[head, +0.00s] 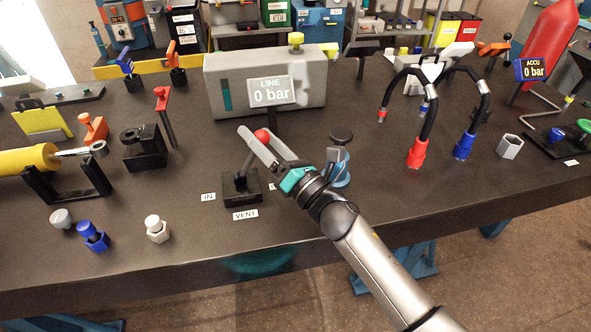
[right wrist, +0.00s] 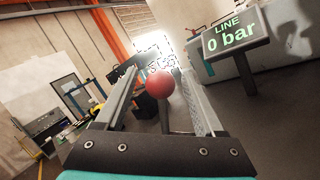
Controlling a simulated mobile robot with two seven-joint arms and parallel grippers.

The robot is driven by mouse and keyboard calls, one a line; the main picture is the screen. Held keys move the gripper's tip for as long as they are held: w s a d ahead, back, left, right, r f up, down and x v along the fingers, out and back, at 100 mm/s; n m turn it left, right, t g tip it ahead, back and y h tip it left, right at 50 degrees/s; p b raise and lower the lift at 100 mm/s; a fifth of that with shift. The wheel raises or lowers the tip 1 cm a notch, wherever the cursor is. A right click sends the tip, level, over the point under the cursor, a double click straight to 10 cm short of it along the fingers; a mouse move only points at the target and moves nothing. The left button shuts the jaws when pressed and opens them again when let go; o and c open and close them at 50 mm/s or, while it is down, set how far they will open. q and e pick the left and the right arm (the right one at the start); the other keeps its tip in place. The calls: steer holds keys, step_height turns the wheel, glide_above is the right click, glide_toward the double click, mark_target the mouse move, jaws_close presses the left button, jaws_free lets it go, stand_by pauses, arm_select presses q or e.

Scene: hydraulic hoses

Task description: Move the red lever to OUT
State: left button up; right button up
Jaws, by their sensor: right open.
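The lever with a red ball knob (head: 262,135) stands on a dark base (head: 241,190) near the table's front edge. The IN label (head: 208,197) is left of the base and the VENT label (head: 245,215) is in front. A label right of the base is mostly hidden by my right gripper. My right gripper (head: 256,136) is open at the lever's top. In the right wrist view the red knob (right wrist: 160,84) shows between the two spread fingers; I cannot tell whether either touches it. My left gripper is not in view.
The LINE display (head: 271,91) reads 0 bar, behind the lever. A red-handled lever (head: 163,98) stands to the left. Hoses with red (head: 417,152) and blue ends stand further right.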

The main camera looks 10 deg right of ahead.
steer(key=v, duration=1.2)
steer(key=shift+s, duration=0.1)
